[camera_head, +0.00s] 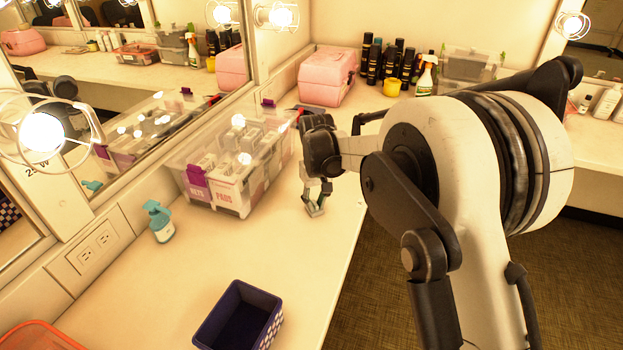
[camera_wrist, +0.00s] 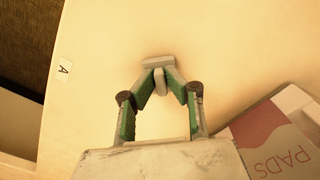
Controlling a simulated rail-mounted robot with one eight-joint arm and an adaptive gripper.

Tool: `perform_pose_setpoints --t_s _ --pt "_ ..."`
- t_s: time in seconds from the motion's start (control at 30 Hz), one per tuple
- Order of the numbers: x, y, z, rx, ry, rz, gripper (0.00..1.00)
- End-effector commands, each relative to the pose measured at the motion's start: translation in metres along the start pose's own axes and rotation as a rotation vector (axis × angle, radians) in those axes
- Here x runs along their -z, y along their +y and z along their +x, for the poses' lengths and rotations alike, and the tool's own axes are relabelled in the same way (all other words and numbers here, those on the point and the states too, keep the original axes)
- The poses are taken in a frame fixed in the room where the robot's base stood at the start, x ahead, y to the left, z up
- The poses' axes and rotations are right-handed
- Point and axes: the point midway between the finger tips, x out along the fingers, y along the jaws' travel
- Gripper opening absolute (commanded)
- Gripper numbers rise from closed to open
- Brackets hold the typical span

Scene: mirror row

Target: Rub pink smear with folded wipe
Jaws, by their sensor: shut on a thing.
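My gripper (camera_head: 315,203) points down at the counter beside the clear bin, near the counter's front edge. In the wrist view my gripper (camera_wrist: 160,78) has its green-lined fingers drawn together on a small pale grey piece, which looks like the folded wipe (camera_wrist: 158,80).
The clear bin (camera_head: 213,200) with a PADS box (camera_wrist: 285,135) stands close beside my gripper. A teal bottle (camera_head: 159,222) and a navy basket (camera_head: 240,318) stand nearer. A pink case (camera_head: 327,76) and several dark bottles are behind. The counter (camera_head: 200,270) between is clear.

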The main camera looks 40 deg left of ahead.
Motion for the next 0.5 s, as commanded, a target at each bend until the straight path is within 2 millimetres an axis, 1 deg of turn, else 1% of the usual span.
perform_pose_setpoints --t_s 0.17,0.2,0.23,0.3,0.33,0.5 --pt "-0.010 0.004 0.001 0.000 0.000 -0.009 0.00" --pt "-0.008 -0.003 -0.002 0.000 0.000 -0.018 0.00" --pt "-0.006 -0.004 -0.001 0.000 0.000 -0.019 0.00" --pt "-0.002 -0.005 0.004 0.000 0.000 -0.012 0.00" --pt "-0.001 -0.005 0.000 0.000 0.000 -0.011 0.00" --pt "0.009 -0.009 0.003 0.000 0.000 -0.002 0.00"
